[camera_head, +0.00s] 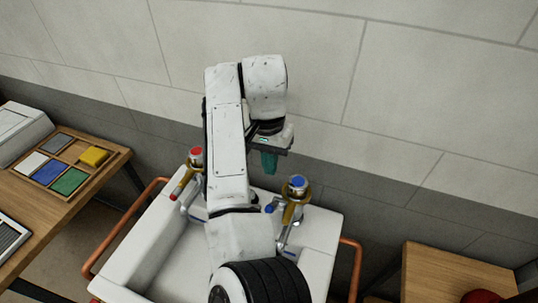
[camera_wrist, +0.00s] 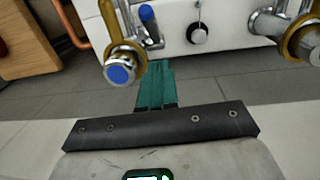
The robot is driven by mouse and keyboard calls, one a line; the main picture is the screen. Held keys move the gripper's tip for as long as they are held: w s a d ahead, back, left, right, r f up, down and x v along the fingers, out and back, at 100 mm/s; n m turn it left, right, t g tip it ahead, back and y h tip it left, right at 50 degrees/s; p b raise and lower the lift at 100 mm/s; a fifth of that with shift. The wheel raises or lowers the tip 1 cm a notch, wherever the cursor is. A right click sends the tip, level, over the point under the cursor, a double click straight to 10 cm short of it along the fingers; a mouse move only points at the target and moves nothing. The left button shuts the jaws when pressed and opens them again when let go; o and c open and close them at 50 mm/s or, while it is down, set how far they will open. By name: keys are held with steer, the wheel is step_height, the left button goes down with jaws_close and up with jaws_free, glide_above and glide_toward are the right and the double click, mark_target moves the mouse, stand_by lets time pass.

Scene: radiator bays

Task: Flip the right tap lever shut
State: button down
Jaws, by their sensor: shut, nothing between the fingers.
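The right tap (camera_head: 297,186) has a blue cap and a brass collar and stands on the back rim of the white sink (camera_head: 318,235). Its lever (camera_head: 269,208) has a blue tip and sticks out to the left of the tap body in the head view. In the wrist view the tap (camera_wrist: 120,68) is at upper left, with the blue-tipped lever (camera_wrist: 148,16) beside it. My gripper (camera_head: 269,170) has teal fingers, shut and empty, above and behind the tap, a little to its left. In the wrist view the fingertips (camera_wrist: 156,66) appear close to the tap, but contact cannot be told.
The left tap (camera_head: 195,156) has a red cap and a red-tipped lever. Copper rails (camera_head: 115,235) flank the sink. A wooden table (camera_head: 110,165) with a tray of coloured blocks is at left. Another table (camera_head: 450,270) is at lower right. A tiled wall (camera_head: 420,90) stands behind.

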mark_target(271, 203)
steer(key=shift+s+a+f+p, duration=0.1)
steer(key=shift+s+f+p, duration=0.15)
steer(key=shift+s+f, duration=0.6)
steer(key=shift+s+d+f+p, duration=0.1)
steer(key=shift+s+f+p, duration=0.15)
steer(key=shift+f, duration=1.1)
steer(key=shift+s+a+f+p, duration=0.1)
steer(key=shift+s+f+p, duration=0.3)
steer(key=shift+f, duration=0.7)
steer(key=shift+s, duration=0.1)
